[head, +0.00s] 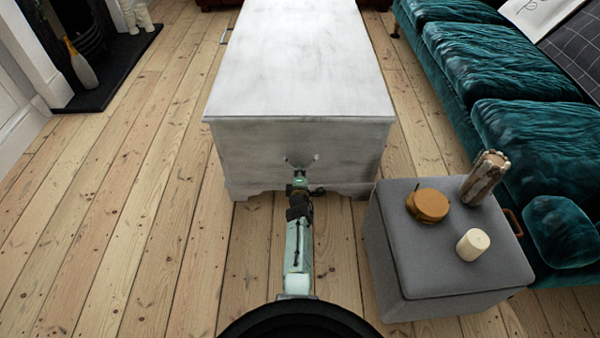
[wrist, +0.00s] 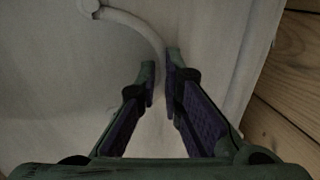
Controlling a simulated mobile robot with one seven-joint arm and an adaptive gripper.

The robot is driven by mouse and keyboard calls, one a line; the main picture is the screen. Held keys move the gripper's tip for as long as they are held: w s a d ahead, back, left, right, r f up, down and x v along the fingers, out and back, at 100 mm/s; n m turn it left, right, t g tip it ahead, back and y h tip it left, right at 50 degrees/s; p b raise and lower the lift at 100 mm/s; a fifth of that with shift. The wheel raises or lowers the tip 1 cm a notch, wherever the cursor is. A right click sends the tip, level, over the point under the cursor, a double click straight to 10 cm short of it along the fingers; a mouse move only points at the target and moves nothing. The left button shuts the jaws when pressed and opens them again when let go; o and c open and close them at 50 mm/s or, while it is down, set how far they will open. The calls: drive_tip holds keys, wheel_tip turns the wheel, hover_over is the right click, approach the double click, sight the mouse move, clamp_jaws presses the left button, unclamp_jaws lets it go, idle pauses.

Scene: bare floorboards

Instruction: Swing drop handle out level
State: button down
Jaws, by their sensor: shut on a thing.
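A white, worn-looking chest (head: 300,60) stands in the middle of the head view, its near end panel facing me. A pale curved drop handle (wrist: 135,20) shows on that panel in the wrist view, with a round mount (wrist: 88,7) at its upper left end. In the head view the handle (head: 301,160) is small and partly behind my gripper (head: 299,178). In the wrist view my gripper (wrist: 160,82) is shut on the handle, its two dark-padded fingers on either side of the bar. The handle's other mount is not in the wrist view.
A grey ottoman (head: 385,255) stands to the right, with a brown round box (head: 428,205), a cream candle (head: 473,244) and a ridged vase (head: 486,177) on top. A teal sofa (head: 490,70) lies beyond it. Floorboards (head: 130,200) on the left are clear.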

drive_tip(key=r+g, duration=0.1)
drive_tip(key=g, duration=0.3)
drive_tip(key=s+r+g+p, duration=0.1)
drive_tip(key=r+g, duration=0.1)
drive_tip(key=g, duration=0.3)
drive_tip(key=s+r+g+p, duration=0.1)
drive_tip(key=r+g, duration=0.1)
drive_tip(key=g, duration=0.2)
drive_tip(key=shift+s+g, duration=0.25)
drive_tip(key=shift+g, duration=0.15)
idle(0.5)
drive_tip(key=shift+r, duration=0.1)
drive_tip(key=c, duration=2)
unclamp_jaws()
